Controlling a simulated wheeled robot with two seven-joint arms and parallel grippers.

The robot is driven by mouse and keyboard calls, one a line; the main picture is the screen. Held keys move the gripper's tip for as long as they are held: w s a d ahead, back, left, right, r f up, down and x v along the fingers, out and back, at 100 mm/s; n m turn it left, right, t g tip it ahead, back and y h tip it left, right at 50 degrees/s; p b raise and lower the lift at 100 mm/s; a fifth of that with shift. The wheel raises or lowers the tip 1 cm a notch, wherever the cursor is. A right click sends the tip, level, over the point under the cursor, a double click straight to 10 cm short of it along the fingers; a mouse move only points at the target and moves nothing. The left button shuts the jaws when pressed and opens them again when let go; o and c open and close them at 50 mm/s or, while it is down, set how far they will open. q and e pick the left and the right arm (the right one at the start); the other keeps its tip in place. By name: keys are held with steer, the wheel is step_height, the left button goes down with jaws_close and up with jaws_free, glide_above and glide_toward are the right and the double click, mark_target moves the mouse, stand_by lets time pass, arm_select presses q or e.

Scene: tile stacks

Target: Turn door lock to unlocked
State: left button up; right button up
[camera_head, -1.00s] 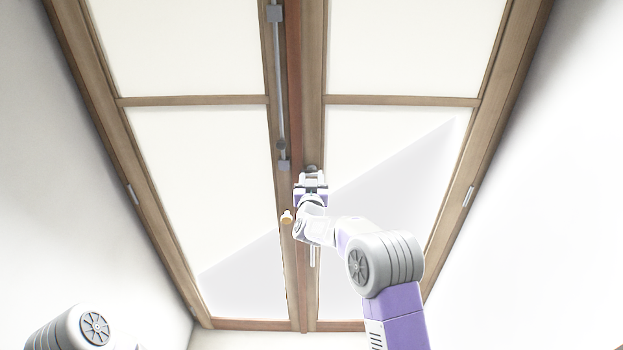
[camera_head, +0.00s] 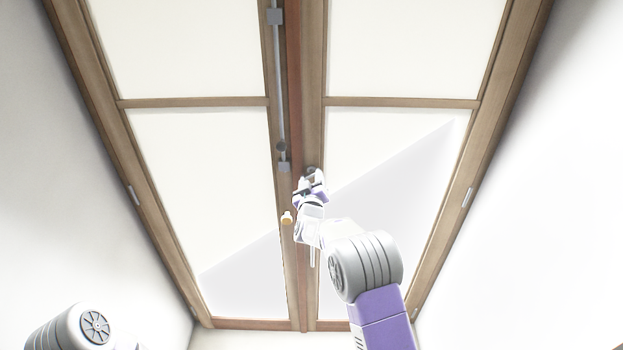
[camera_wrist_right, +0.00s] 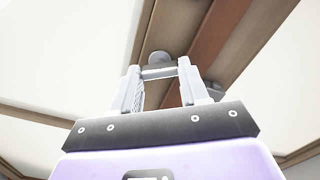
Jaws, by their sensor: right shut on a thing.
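The double door (camera_head: 200,160) has wooden frames and pale panels. The door lock (camera_head: 311,171) is a small grey fitting on the right door's inner stile. My right gripper (camera_head: 314,180) is at it and hides much of it. In the right wrist view the lock's round grey base (camera_wrist_right: 160,57) shows beyond the fingertips. A light bar-like lock piece (camera_wrist_right: 158,73) spans between the two fingers of my right gripper (camera_wrist_right: 157,76), which are shut on it. The gripper sits tilted relative to the door stile. My left gripper is out of view.
A long grey vertical bolt rod (camera_head: 279,80) runs down the left door's inner stile. A small yellowish knob (camera_head: 287,217) is lower on that stile. A pale upright handle (camera_head: 312,258) shows below my right wrist. White walls (camera_head: 75,170) flank the door.

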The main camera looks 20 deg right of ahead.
steer(key=n+p, duration=0.1)
steer(key=n, duration=0.5)
steer(key=shift+n, duration=0.3)
steer(key=n, duration=0.5)
steer(key=shift+n, duration=0.3)
steer(key=o, duration=1.1)
steer(key=shift+c, duration=0.2)
steer(key=shift+s, duration=0.15)
steer(key=v, duration=0.7)
steer(key=shift+s+b, duration=0.2)
steer(key=shift+b, duration=0.15)
